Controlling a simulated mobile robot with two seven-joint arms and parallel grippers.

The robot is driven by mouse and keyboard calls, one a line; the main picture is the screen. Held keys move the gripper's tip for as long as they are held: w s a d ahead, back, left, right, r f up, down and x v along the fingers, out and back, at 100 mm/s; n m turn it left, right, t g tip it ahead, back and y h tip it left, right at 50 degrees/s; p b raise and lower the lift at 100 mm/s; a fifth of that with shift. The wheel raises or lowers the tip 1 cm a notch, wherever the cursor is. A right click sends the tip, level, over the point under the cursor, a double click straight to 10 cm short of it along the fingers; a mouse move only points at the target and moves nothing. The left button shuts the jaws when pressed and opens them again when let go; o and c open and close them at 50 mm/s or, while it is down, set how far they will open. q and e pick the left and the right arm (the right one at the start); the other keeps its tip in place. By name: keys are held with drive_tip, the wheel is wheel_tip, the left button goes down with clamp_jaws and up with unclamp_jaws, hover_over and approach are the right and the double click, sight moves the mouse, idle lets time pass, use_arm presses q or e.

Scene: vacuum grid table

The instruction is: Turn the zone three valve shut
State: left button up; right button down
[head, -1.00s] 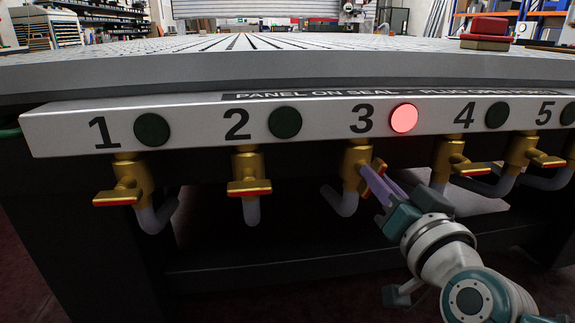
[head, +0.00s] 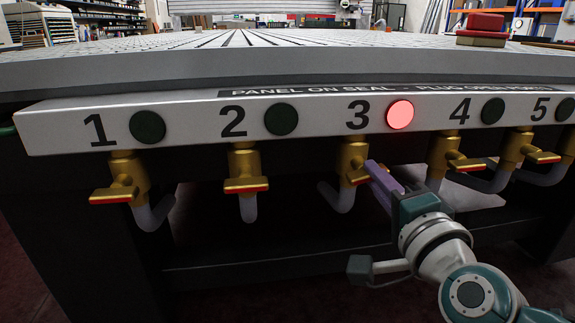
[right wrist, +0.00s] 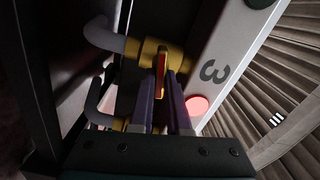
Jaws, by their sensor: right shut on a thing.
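The zone three valve (head: 351,157) is a brass body under the number 3, with a yellow, red-edged lever handle (head: 355,178). Its round lamp (head: 399,115) glows red. My right gripper (head: 374,172) comes from the lower right, its purple fingers shut on the handle. In the right wrist view the handle (right wrist: 159,73) stands between the fingertips (right wrist: 162,92), below the brass body (right wrist: 174,57). The fingers partly cover the handle in the head view. My left gripper is out of view.
Valves one (head: 124,175), two (head: 243,165), four (head: 445,150) and five (head: 518,146) hang along the same grey panel (head: 190,122), with dark green lamps. A red block (head: 483,27) sits on the table top. Dark open space lies under the table.

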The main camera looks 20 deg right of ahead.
drive_tip(key=shift+m, duration=1.2)
drive_tip(key=c, duration=0.9)
unclamp_jaws()
drive_tip(key=p+v, duration=0.1)
drive_tip(key=v, duration=0.9)
drive_tip(key=shift+d+p, duration=0.1)
drive_tip(key=shift+p, duration=0.3)
